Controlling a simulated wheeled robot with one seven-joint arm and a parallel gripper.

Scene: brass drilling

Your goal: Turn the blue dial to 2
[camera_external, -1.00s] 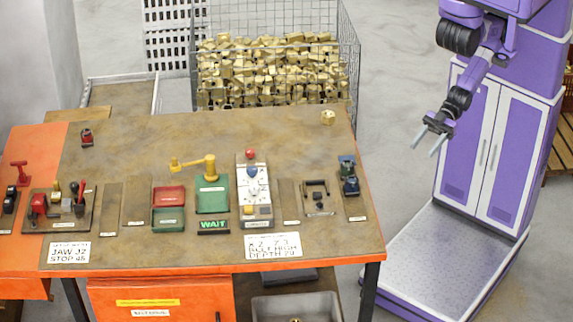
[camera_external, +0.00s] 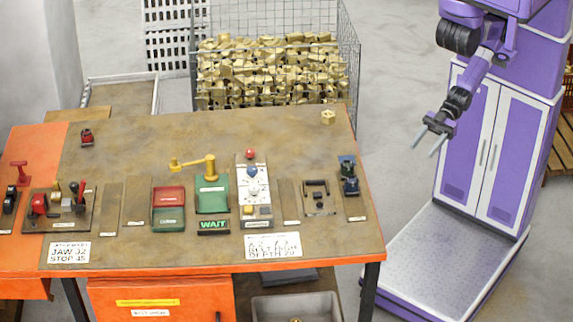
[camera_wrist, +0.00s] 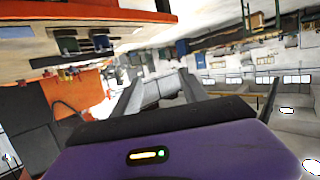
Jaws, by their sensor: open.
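A white upright control panel (camera_external: 259,223) stands on the bench, with a red knob (camera_external: 249,154) at its top. My gripper (camera_external: 427,145) is open and empty, in the air right of the bench and well apart from the panel. Its two fingers also show in the wrist view (camera_wrist: 162,78), with nothing between them.
A wire cage of brass parts (camera_external: 270,70) stands behind. Floor between bench and me is clear.

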